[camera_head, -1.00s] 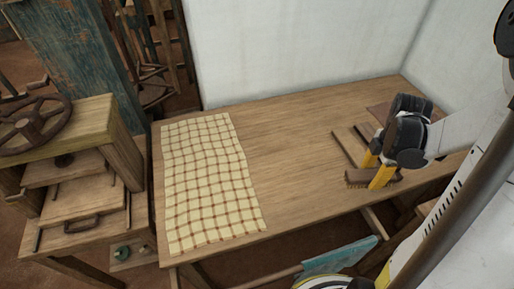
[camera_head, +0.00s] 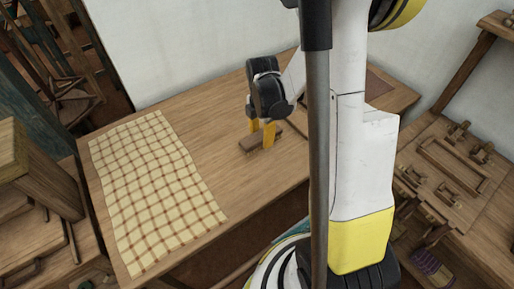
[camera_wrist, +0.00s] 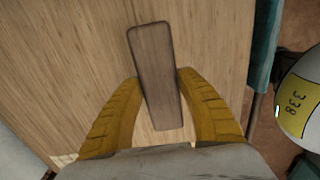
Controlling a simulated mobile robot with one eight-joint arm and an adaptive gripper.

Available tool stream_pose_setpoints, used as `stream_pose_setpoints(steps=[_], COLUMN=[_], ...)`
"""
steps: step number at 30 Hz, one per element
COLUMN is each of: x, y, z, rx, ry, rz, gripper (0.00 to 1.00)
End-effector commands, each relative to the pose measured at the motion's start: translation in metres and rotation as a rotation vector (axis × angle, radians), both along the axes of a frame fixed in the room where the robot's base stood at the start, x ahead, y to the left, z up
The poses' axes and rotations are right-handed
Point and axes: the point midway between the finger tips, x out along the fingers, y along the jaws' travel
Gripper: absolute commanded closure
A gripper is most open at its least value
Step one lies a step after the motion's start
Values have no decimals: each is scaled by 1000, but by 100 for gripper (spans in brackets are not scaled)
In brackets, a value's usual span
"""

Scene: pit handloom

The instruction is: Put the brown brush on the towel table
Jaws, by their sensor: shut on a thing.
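The brown brush (camera_head: 249,145) is between the yellow fingers of my gripper (camera_head: 261,133), near the middle of the wooden table. In the wrist view the brush's long wooden back (camera_wrist: 153,65) lies lengthwise between the two fingers, which press on its sides. The brush is low over the tabletop; I cannot tell whether its bristles touch the wood. The towel table (camera_head: 215,150) carries a cream checked towel (camera_head: 155,190) on its left part. The brush is to the right of the towel, with bare wood between them.
My arm hides much of the table's right part. A bench with wooden parts (camera_head: 455,165) stands at the right, and wooden furniture (camera_head: 35,210) at the left. A white wall is behind the table.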

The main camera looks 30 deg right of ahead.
Motion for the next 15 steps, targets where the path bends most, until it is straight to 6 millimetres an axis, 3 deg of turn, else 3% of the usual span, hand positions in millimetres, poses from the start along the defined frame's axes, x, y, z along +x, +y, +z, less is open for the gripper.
stream_pose_setpoints(steps=[5, 12, 15], x=[9, 9, 8], y=[7, 7, 7], z=[-9, -44, -48], rx=[0, 0, 0], ry=[0, 0, 0], rz=[-1, -1, -1], gripper=[87, 87, 87])
